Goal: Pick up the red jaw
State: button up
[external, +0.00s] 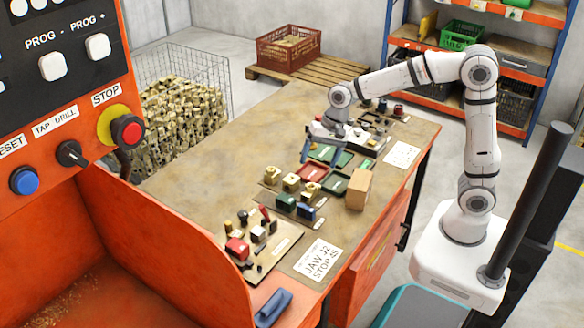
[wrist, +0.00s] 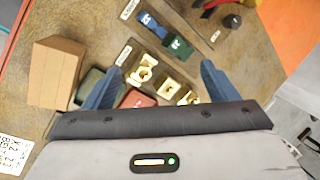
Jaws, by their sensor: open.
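A red block (external: 237,248), which looks like the red jaw, sits on a board at the near end of the bench, beside several small parts. A red piece (wrist: 206,4) is cut off at the top edge of the wrist view; I cannot tell if it is the same block. My gripper (external: 320,155) is open and empty above the trays, well beyond the red block. Its two blue fingers also show in the wrist view (wrist: 161,70), pointing towards the brass parts. A green jaw (external: 285,202) and a blue jaw (external: 305,211) stand between gripper and red block.
Several brass parts (external: 291,182) stand in a row. A red tray (external: 312,173) and green trays lie under my gripper. A tan box (external: 360,189) stands by the bench's right edge. The orange machine panel (external: 70,120) rises at left. The bench's left side is clear.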

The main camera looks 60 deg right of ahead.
jog(key=w+a+f+m+p, duration=0.1)
jog(key=w+a+m, duration=0.3)
jog(key=a, duration=0.5)
jog(key=m+g+y+p, duration=0.1)
jog(key=m+y+p, duration=0.1)
jog(key=m, duration=0.1)
send_near(237, 244)
jog(key=d, duration=0.2)
jog(key=d+r, duration=0.1)
jog(key=d, duration=0.2)
jog(key=shift+w+d+r, duration=0.2)
jog(key=shift+d+r, duration=0.15)
jog(key=a+f+m+p, duration=0.1)
jog(key=a+f, duration=0.4)
jog(key=a+f+m+p, duration=0.1)
jog(key=a+f+p, duration=0.1)
jog(key=a+f, duration=0.2)
jog(key=shift+a+f+g+y, duration=0.3)
jog(key=shift+a+f+g, duration=0.1)
jog(key=shift+c, duration=0.4)
jog(key=shift+w, duration=0.1)
jog(key=c, duration=1.2)
